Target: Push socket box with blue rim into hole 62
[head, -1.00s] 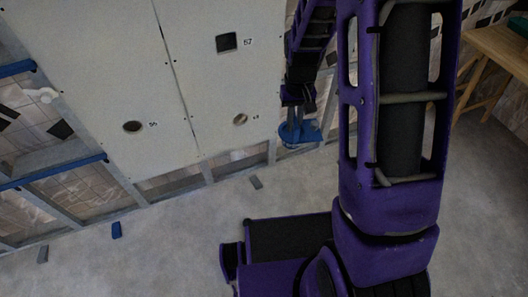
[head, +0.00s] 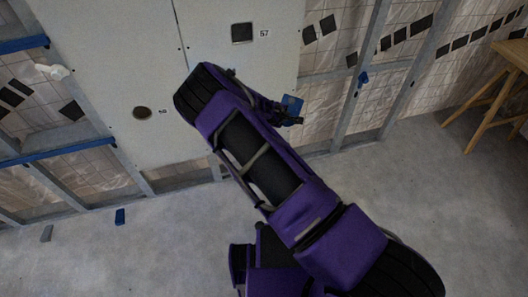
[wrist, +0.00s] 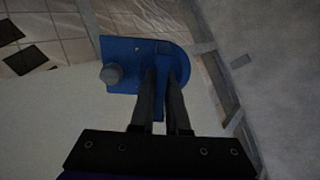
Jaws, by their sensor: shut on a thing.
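My gripper (wrist: 160,92) is shut on a blue piece (wrist: 122,50). The piece has a flat plate, one rounded end and a grey knob. In the head view it shows small (head: 292,104), beside the pale wall panel, with my arm partly in front. I cannot tell if it is the socket box with the blue rim. The panel (head: 105,55) has a square hole (head: 241,33) marked 57 and a round hole (head: 142,113) whose mark is too blurred to read. I cannot make out a hole marked 62. My arm covers the panel's lower right part.
Bare metal studs (head: 362,70) stand right of the panel, with a small blue part (head: 363,78) on one. Blue rails (head: 65,150) cross the frame at left. A wooden trestle (head: 490,95) is at far right. Small blue (head: 120,216) and grey (head: 46,233) blocks lie on the floor.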

